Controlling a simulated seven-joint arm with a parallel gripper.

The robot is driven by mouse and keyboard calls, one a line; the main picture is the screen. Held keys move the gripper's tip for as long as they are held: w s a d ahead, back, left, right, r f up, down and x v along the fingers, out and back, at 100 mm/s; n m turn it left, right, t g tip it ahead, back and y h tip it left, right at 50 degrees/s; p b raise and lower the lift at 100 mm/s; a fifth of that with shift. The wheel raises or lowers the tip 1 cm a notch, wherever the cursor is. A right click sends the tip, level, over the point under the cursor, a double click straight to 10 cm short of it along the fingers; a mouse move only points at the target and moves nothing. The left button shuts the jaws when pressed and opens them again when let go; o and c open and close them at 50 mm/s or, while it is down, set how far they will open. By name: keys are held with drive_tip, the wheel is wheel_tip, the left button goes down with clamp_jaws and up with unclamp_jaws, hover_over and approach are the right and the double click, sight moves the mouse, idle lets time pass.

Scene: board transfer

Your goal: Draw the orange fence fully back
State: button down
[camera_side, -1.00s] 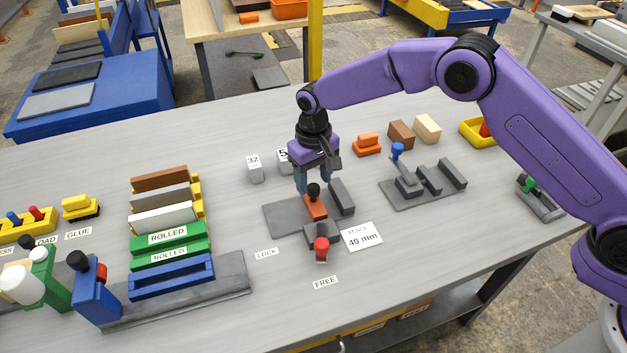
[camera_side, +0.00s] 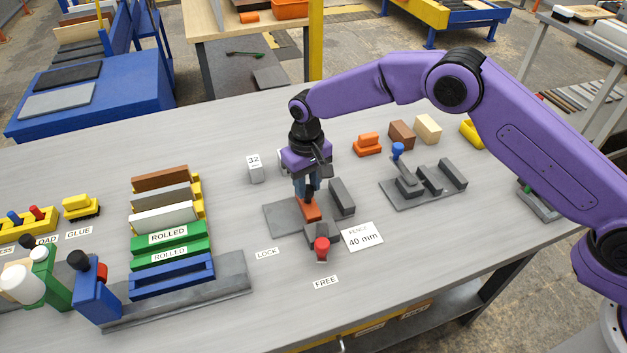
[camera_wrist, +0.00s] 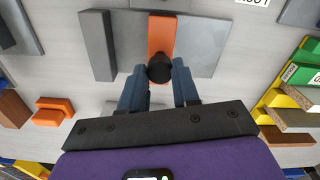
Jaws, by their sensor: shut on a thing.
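The orange fence (camera_side: 311,211) lies on a grey base plate (camera_side: 283,219) in the side view. A dark grey block (camera_side: 342,197) stands to its right, with a gap between them. My gripper (camera_side: 308,194) is low over the fence, its fingers shut on the fence's black knob. In the wrist view the knob (camera_wrist: 160,67) sits between my fingertips (camera_wrist: 160,75), and the orange fence (camera_wrist: 161,35) runs away beyond it. The side view mostly hides the knob behind the fingers.
A red-knobbed lever (camera_side: 321,245) on a dark mount is just in front of the plate, between the LOCK (camera_side: 267,253) and FREE (camera_side: 326,282) labels. A "FENCE 40 mm" card (camera_side: 361,237) lies to the right. A block marked 32 (camera_side: 255,169) stands behind left.

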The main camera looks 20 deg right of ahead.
drive_tip(key=shift+a, duration=1.4)
drive_tip(key=c, duration=0.8)
unclamp_jaws()
drive_tip(key=shift+a, duration=0.1)
drive_tip(key=shift+r, duration=0.3)
wheel_tip(320, 180, up, 17)
drive_tip(key=shift+f, duration=0.1)
